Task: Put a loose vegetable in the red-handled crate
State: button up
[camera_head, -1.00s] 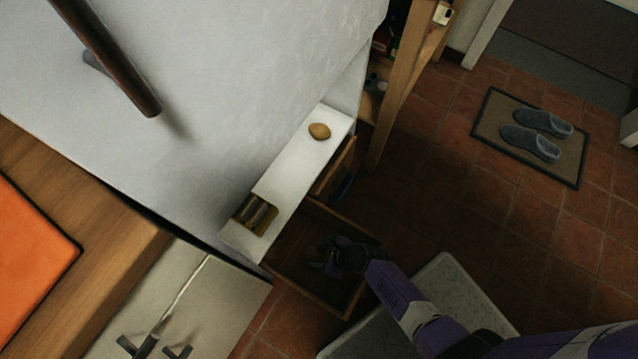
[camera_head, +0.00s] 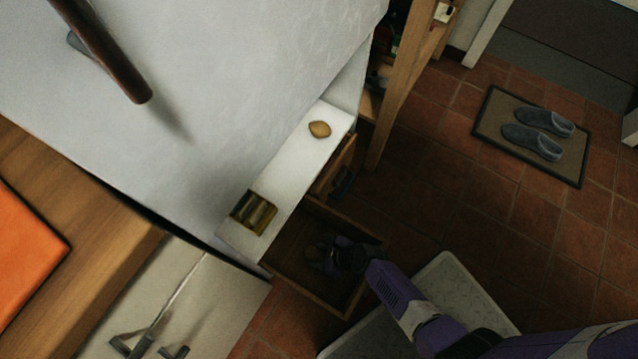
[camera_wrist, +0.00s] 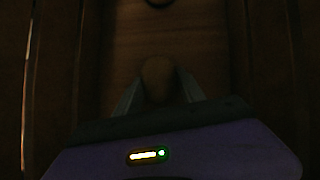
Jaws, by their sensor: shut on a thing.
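My gripper (camera_head: 322,256) is down inside an open wooden drawer (camera_head: 325,298). In the wrist view my gripper (camera_wrist: 157,92) has its two grey fingers on either side of a rounded brown thing (camera_wrist: 157,74), shut on it. It may be a vegetable such as a potato, but the view is too dark to be sure. A yellow-brown, potato-like vegetable (camera_head: 319,129) lies loose on the white top above the drawers. I cannot make out a red-handled crate in either view.
A small brown-yellow slotted box (camera_head: 254,211) sits on the same white top. A second drawer (camera_head: 336,166) is partly open beside mine. A wooden post (camera_head: 393,110) stands at the right. A mat (camera_head: 490,141) with grey slippers lies on the tiled floor.

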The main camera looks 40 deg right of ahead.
jog(key=o, duration=1.5)
jog(key=p+v, duration=0.4)
jog(key=v, duration=0.3)
jog(key=shift+s+d+r+p, duration=0.15)
jog(key=shift+s+r+p, duration=0.05)
jog(key=shift+r+p, duration=0.1)
